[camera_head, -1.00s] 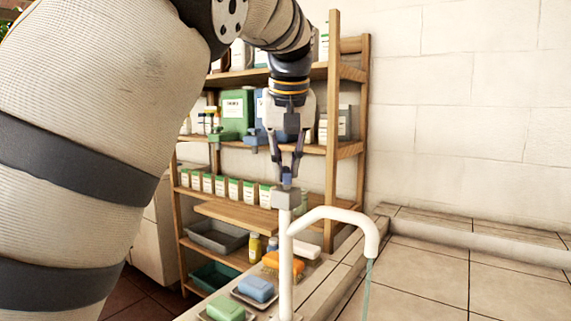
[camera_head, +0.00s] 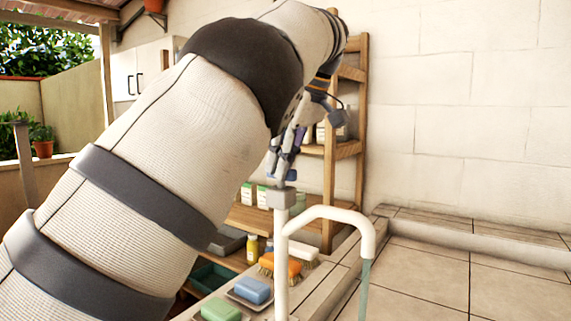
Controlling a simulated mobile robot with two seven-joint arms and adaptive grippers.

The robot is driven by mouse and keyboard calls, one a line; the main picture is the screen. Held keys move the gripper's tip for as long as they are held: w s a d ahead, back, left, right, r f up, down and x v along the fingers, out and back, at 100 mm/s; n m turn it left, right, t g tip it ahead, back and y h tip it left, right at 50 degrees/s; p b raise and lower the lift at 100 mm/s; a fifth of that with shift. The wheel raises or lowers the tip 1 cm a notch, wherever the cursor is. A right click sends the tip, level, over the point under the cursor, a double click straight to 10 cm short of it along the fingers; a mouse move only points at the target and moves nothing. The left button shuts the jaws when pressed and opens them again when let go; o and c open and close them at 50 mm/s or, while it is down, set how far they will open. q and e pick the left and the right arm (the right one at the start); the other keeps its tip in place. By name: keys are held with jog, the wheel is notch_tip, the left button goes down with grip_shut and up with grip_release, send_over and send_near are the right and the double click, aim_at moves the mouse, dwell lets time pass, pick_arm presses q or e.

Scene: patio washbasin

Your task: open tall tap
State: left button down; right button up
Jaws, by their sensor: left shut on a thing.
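The tall tap (camera_head: 283,262) is a white upright pipe with a curved spout (camera_head: 340,214) bending over to the right. A grey block-shaped handle (camera_head: 281,199) sits on top of the pipe. My left gripper (camera_head: 281,178) comes down from above, tilted, and is shut on the top of this handle. The arm hides part of the gripper's body. A pale greenish stream of water (camera_head: 364,285) falls from the spout's end. My right gripper is not in view.
A blue soap (camera_head: 254,290), a green soap (camera_head: 221,311) and an orange brush (camera_head: 280,265) lie left of the tap. A wooden shelf (camera_head: 331,150) with bottles stands behind, partly hidden by my arm. The tiled surface (camera_head: 440,280) right of the tap is clear.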

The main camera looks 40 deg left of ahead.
pick_arm(q)
jog(key=shift+n+g, duration=0.3)
jog(key=shift+n, duration=0.2)
jog(key=c, duration=1.6)
grip_release()
